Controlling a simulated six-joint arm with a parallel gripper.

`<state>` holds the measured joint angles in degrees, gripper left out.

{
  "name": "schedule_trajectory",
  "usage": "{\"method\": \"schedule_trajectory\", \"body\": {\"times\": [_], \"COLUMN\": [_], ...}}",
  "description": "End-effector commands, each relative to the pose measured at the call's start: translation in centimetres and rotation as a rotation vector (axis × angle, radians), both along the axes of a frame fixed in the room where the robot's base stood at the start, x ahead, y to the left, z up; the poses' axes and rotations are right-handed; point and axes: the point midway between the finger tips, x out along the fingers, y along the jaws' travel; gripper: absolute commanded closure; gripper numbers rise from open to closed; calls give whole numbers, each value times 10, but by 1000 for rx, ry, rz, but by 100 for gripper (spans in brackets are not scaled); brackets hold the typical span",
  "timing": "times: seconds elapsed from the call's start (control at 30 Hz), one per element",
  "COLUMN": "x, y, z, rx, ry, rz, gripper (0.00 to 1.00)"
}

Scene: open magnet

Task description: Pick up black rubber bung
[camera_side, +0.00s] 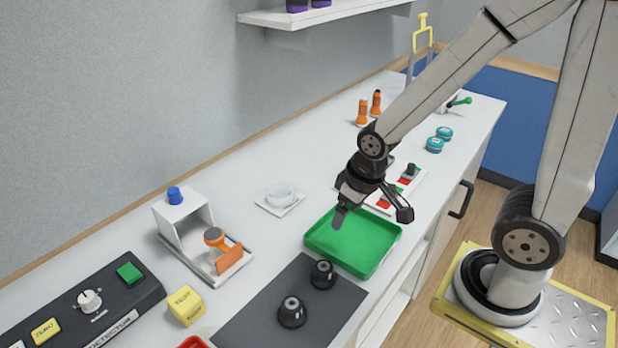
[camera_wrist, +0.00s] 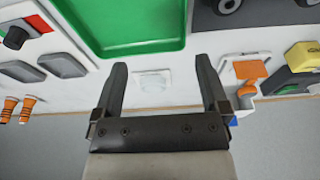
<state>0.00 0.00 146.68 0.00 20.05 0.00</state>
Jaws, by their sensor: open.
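Two black rubber bungs, a nearer one (camera_side: 292,313) and a farther one (camera_side: 323,274), stand apart on a dark grey mat (camera_side: 250,327) in the side view. I cannot tell which of them the task means. Parts of dark round shapes, likely the bungs, show at the wrist view's top edge, cut off by the frame. My gripper (camera_side: 372,213) is open and empty above the green tray (camera_side: 350,243), beyond the mat. In the wrist view my gripper (camera_wrist: 160,68) has its fingers wide apart with nothing between them but the view of the bench.
The green tray is empty. A clear dish on a white square (camera_side: 280,195), a white stand with an orange part (camera_side: 190,222), a yellow block (camera_side: 185,305) and a black detector box (camera_side: 95,312) stand left of the tray. A switch panel (camera_side: 402,187) lies behind my gripper.

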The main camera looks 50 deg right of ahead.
Motion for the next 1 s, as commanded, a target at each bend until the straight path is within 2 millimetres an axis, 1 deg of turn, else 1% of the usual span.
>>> {"method": "schedule_trajectory", "body": {"times": [0.17,0.37,0.57,0.77,0.9,1.0], "x": [0,-5,-16,-28,-30,-28], "y": [0,-6,-13,-13,-10,-7], "z": [-1,-9,-28,-46,-54,-58], "rx": [2,35,131,294,435,547], "ry": [5,79,264,506,668,777], "rz": [-6,-90,-302,-573,-754,-875], "gripper": [6,6,6,6,6,6]}}
